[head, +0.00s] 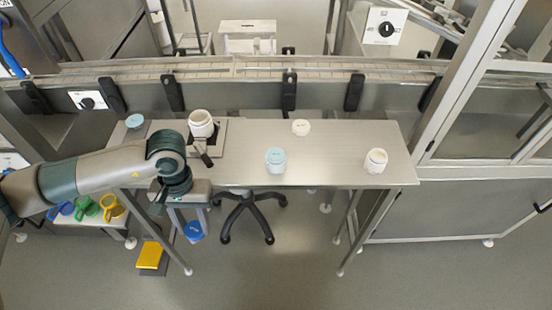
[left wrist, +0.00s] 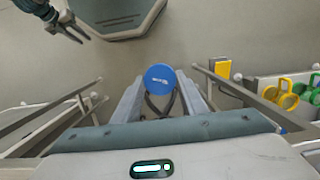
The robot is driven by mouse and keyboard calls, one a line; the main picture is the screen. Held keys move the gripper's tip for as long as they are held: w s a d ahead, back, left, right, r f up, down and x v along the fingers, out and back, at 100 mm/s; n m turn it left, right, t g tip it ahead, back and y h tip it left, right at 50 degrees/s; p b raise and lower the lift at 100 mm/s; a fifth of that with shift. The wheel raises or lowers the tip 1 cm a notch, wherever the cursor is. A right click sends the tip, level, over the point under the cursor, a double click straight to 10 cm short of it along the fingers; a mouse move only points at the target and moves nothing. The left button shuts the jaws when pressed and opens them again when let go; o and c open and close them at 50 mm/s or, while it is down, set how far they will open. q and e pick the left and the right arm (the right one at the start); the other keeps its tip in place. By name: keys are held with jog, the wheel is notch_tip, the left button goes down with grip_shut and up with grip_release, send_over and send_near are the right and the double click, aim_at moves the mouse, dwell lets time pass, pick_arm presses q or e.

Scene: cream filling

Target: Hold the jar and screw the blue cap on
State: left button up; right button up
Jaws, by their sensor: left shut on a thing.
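My left gripper (head: 187,222) is shut on a blue cap (head: 193,232), in front of the table's near edge and above the floor. The left wrist view shows the round blue cap (left wrist: 160,78) between the pale fingers. A white jar (head: 201,124) stands upright on the left part of the table, in a small holder plate (head: 218,140) with a dark handle. The jar has no blue cap on it. The cap is apart from the jar, below and in front of it. My right gripper (left wrist: 78,30) shows small at the top left of the left wrist view, its fingers apart and empty.
On the table (head: 335,150) stand a light-blue-topped jar (head: 275,160), another white jar (head: 376,161) and a small white item (head: 301,127). A light-blue item (head: 134,121) lies at the left end. A conveyor (head: 230,95) runs behind. A stool (head: 248,205) stands below.

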pick_arm(q)
jog(key=w+r, duration=0.4)
jog(key=r, duration=1.1)
jog(key=shift+d, duration=0.2)
